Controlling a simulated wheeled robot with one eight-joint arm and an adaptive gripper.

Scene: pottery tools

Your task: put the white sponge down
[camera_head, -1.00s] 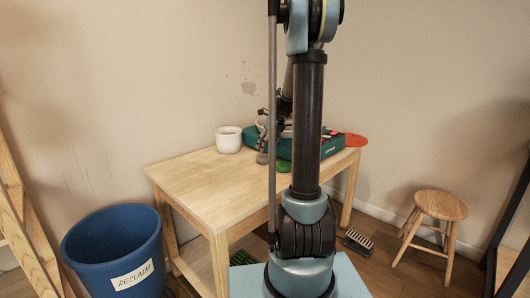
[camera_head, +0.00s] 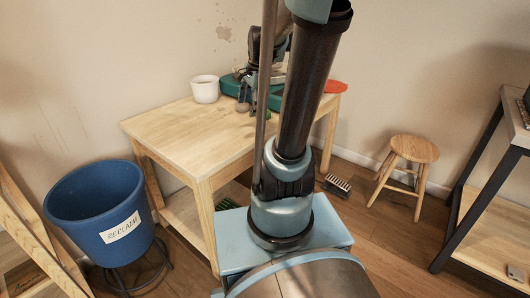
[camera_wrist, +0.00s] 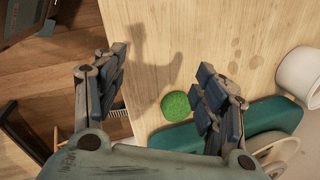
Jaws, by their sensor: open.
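My gripper (camera_wrist: 162,75) is open, with nothing between its two fingers. It hangs over the wooden table (camera_wrist: 150,25), and its shadow falls on the tabletop. My gripper also shows in the head view (camera_head: 243,95), partly behind my arm. I cannot make out a white sponge for certain in either view. A pale, rounded thing (camera_wrist: 277,152) lies beside the right finger, partly hidden by it; I cannot tell what it is. A round green pad (camera_wrist: 176,106) lies flat on the table between the fingers, nearer the wrist.
A teal case (camera_wrist: 262,117) lies beside the green pad. A white pot (camera_head: 205,89) stands at the table's back. A red disc (camera_head: 335,87) lies at the far right end. A blue bin (camera_head: 95,205) and a stool (camera_head: 414,150) stand apart. The table's front left is clear.

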